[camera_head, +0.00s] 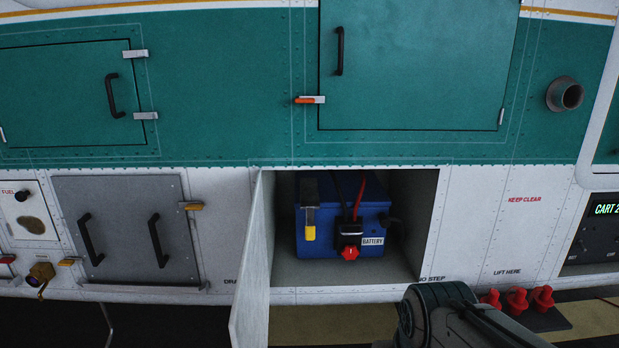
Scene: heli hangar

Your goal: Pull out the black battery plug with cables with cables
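A blue battery (316,245) labelled BATTERY sits inside an open compartment in the lower white panel. A black plug (350,228) is at the battery's front. A red and a dark cable (359,196) run up from it. A red knob (349,253) is just below the plug. A dark strap or lever with a yellow end (309,232) hangs over the battery's left side. Part of my arm shows at the bottom, right of centre, below the compartment. My gripper's fingers are not visible.
The compartment door (253,265) stands open on the left. A closed grey panel (130,230) with two handles is further left. Red plugs (516,299) stand on a dark plate at lower right. A pipe (566,94) protrudes from the green wall at upper right.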

